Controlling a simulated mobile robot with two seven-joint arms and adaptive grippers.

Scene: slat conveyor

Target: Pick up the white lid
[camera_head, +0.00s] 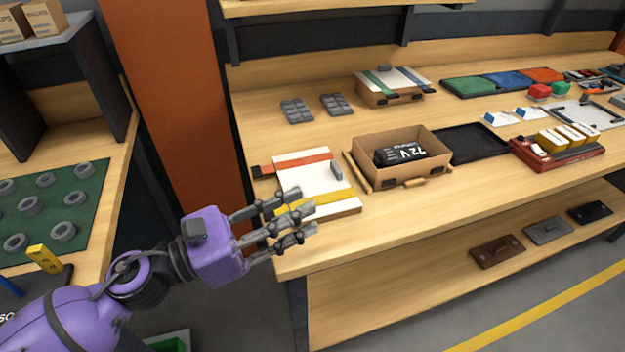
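The white lid (305,177) lies on the wooden workbench at the left, next to an open cardboard box (370,171). It has a small grey handle (337,170), and an orange strip (300,159) and a yellow strip (335,201) cross it. My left gripper (306,210) is open and empty, its fingers spread. They overlap the lid's front left corner in the picture and hide part of it; I cannot tell whether they touch it. The box holds a black block marked "72 V" (410,153). My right gripper is not in view.
A closed box with a similar white lid (393,80) stands at the back. Grey trays (296,110), a black mat (470,143) and a red tray (555,160) are also on the bench. A lower shelf (400,290) holds flat plates. Bare wood lies in front of the box.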

